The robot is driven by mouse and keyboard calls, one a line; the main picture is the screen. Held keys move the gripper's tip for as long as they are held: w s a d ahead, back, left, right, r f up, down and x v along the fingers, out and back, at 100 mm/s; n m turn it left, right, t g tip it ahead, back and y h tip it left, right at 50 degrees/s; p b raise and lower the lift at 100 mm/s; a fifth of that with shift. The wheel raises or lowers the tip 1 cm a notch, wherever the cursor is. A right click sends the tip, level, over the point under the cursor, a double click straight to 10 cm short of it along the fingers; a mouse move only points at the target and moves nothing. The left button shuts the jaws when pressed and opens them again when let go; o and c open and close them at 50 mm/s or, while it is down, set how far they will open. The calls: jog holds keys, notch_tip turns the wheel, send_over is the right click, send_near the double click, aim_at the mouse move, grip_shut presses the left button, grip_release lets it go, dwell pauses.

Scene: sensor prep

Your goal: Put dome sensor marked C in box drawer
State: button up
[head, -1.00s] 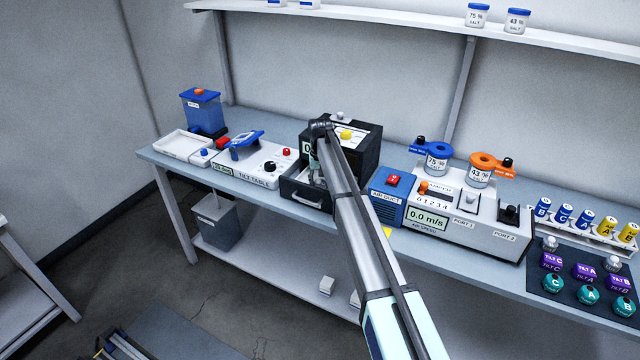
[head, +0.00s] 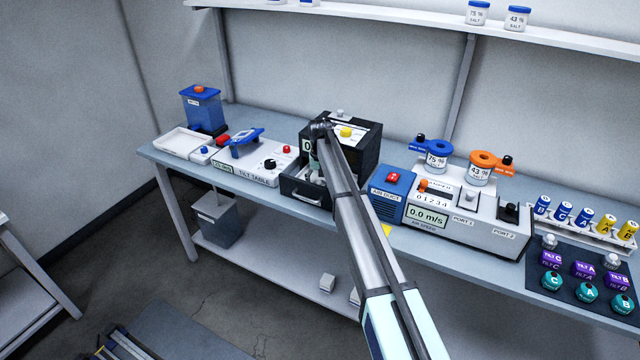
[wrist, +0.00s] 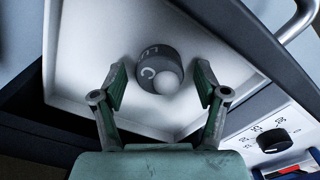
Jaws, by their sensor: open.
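The dome sensor marked C (wrist: 158,78) has a dark grey body with white lettering and a pale round dome. In the wrist view it is in the white-lined open drawer (wrist: 88,40). My gripper (wrist: 161,70) is open, with one finger on each side of the sensor and a visible gap at both sides. In the head view the drawer (head: 303,196) is pulled out of the black box (head: 365,155), and my gripper (head: 316,172) points down into it. My arm partly hides the box and drawer there.
The tilt table (head: 250,165) stands left of the drawer and the blue air duct (head: 388,190) right of it. A dark mat (head: 570,297) at the far right holds several other sensors. The upper shelf (head: 400,27) is well above.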

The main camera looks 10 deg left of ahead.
aim_at(320, 182)
notch_tip(320, 182, up, 12)
jog(key=b, duration=0.4)
dwell(1.1)
